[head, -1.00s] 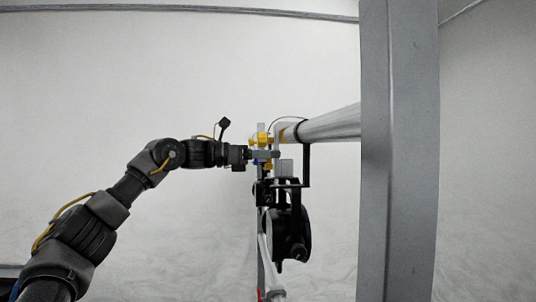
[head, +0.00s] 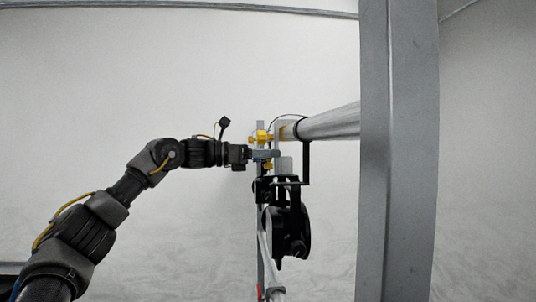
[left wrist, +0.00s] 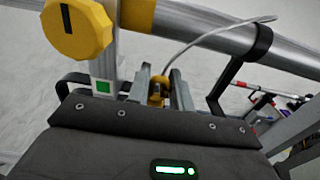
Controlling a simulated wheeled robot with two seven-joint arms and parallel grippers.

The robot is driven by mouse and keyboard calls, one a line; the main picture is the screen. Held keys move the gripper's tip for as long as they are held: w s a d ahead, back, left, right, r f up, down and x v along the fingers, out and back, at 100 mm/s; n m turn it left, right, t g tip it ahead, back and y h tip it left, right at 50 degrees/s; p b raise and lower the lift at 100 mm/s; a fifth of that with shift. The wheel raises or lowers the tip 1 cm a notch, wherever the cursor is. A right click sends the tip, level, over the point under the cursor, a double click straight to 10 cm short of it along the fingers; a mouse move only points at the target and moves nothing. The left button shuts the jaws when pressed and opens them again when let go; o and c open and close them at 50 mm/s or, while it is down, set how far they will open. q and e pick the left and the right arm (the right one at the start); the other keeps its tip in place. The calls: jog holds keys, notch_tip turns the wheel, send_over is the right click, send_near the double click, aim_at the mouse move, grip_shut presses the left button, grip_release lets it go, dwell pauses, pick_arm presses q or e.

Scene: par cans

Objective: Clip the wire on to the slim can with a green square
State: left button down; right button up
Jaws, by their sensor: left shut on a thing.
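A black can (head: 284,228) hangs below the silver tube (head: 335,122). In the left wrist view a green square (left wrist: 103,87) on a white label sits on a silver upright below a yellow knob (left wrist: 78,28); whether this upright belongs to the can I cannot tell. My left gripper (head: 268,153) is at the hanging hardware above the can, below the yellow clamp (head: 261,137). Its fingers are shut on a small yellow clip (left wrist: 157,90). A thin grey wire (left wrist: 200,35) rises from near the clip toward the tube. My right gripper is not in view.
A wide grey post (head: 398,150) stands right of the can. A black bracket (head: 306,162) hangs from the tube close by the gripper; it also shows in the left wrist view (left wrist: 232,75). White pipework runs below the can.

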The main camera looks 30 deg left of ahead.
pick_arm(q)
jog(key=shift+f, duration=0.85)
dwell(1.0)
jog(key=c, duration=1.2)
grip_release()
jog(key=shift+o, duration=0.2)
jog(key=shift+b, duration=0.3)
jog(key=b+v, duration=0.2)
jog(key=v, duration=0.9)
jog(key=shift+b, duration=0.3)
